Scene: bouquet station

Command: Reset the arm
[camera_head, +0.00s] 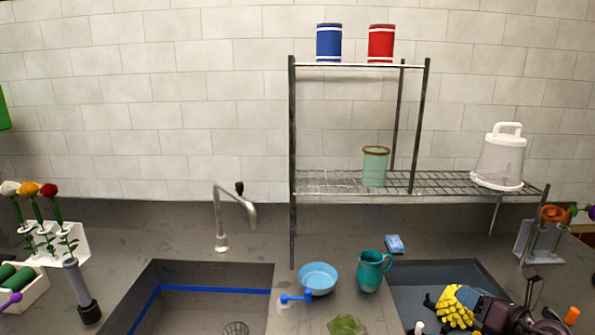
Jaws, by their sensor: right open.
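My right gripper (497,315) is at the bottom right, dark and partly cut off by the lower edge of the picture. It is open, over the front of the right-hand basin. A yellow knobbly object (456,304) shows just left of it. I cannot tell whether they touch. No object shows held in the jaws. My left gripper is not in view.
A teal pitcher (371,271) and a blue bowl (318,277) stand between the basins. A wire shelf (340,183) rises behind, with a lidded white container (499,157). Flower holders stand at left (62,243) and right (541,243). The left sink (200,277) looks mostly empty.

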